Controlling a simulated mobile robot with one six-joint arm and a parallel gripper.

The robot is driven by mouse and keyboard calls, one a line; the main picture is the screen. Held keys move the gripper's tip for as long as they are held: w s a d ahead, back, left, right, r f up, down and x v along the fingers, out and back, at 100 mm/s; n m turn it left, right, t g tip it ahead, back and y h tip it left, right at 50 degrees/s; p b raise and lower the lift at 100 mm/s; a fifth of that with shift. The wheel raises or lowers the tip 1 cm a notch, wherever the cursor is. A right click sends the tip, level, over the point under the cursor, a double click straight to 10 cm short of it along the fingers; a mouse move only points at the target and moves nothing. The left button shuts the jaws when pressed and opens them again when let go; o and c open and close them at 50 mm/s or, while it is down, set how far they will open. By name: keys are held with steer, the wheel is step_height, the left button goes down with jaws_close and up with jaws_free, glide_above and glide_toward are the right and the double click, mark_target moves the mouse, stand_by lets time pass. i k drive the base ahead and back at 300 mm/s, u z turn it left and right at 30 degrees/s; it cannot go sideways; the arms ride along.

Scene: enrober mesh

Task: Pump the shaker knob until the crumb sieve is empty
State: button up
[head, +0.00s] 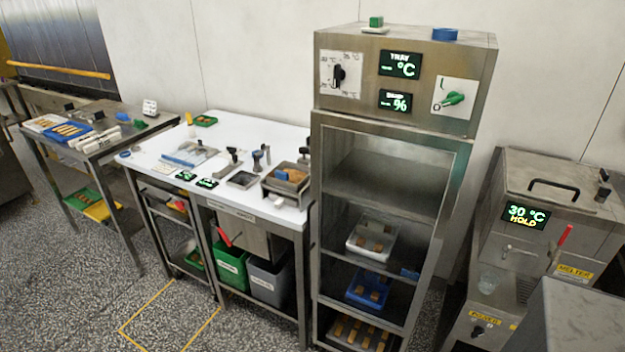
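On the white-topped table (228,130), near the cabinet, stands a square metal box (268,186) with brown material and a blue item (281,175) in it. It may be the crumb sieve, but it is too small to be sure, and how much it holds is unclear. A dark upright knob (304,154) stands just behind the box; whether it is the shaker knob I cannot tell. A shallow metal pan (242,181) lies left of the box, with dark-handled tools (257,158) behind it. My gripper is not in view.
A tall steel cabinet (463,180) with shelved trays stands right of the table. Farther right is a melter (545,185) reading 30 °C HOLD. A green bin (231,270) and grey bin (268,285) sit under the table. Speckled floor (70,300) is open at front left.

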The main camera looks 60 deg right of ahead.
mark_target(303, 150)
steer(key=u, duration=0.6)
steer(key=k, duration=0.15)
steer(key=z, duration=2.5)
steer(key=k, duration=0.95)
steer(key=u, duration=0.2)
steer(key=i, duration=0.7)
steer(key=z, duration=0.05)
